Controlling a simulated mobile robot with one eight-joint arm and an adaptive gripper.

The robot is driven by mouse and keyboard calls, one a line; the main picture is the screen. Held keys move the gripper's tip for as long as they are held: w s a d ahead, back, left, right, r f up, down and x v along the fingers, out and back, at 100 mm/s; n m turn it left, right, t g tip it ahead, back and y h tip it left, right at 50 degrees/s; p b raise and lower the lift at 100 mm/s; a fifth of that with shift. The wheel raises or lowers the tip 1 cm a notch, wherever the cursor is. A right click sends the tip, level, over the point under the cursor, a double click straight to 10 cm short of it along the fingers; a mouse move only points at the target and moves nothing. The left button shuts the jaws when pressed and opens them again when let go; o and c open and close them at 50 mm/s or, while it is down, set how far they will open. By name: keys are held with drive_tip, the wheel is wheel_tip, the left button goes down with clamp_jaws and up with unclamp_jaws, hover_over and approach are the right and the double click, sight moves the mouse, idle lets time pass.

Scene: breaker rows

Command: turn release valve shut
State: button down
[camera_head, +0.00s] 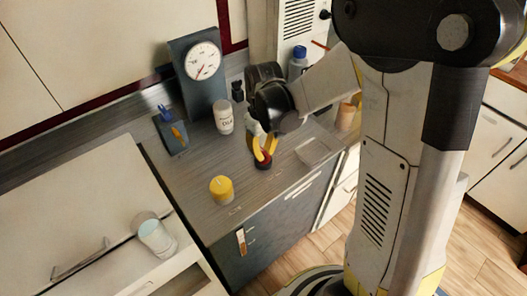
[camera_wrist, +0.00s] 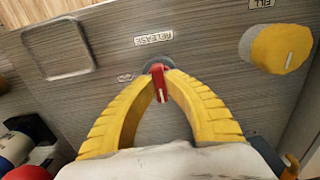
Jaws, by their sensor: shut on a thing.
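The release valve (camera_wrist: 158,84) is a small red handle on a dark round base, set in the grey wood-grain top beside a label reading RELEASE (camera_wrist: 153,38). My gripper (camera_wrist: 160,78) has its two yellow fingers closed on the red handle in the wrist view. In the head view my gripper (camera_head: 263,158) reaches down to the counter, with the red and dark valve (camera_head: 263,163) at its fingertips. The fingers partly hide the valve base. A yellow knob (camera_wrist: 282,48) with a white mark sits by a label reading FILL; it also shows in the head view (camera_head: 221,189).
A dial gauge (camera_head: 203,62) stands at the back of the counter. A shallow square recess (camera_wrist: 58,48) lies beside the valve. A glass (camera_head: 156,236) rests on the left cabinet.

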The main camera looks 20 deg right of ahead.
sight(264, 152)
idle(0.3)
drive_tip(key=c, duration=1.4)
unclamp_jaws()
wheel_tip(264, 152, up, 12)
drive_tip(key=s+r+m+t, duration=0.1)
drive_tip(key=s+t, duration=0.1)
drive_tip(key=s, duration=0.2)
drive_tip(key=s+r+m+t, duration=0.1)
drive_tip(key=s+t, duration=0.1)
drive_tip(key=s, duration=0.2)
drive_tip(key=s+r+m+t, duration=0.1)
drive_tip(key=s+t, duration=0.2)
drive_tip(key=s, duration=0.2)
drive_tip(key=shift+r+m, duration=0.15)
drive_tip(key=shift+m, duration=0.25)
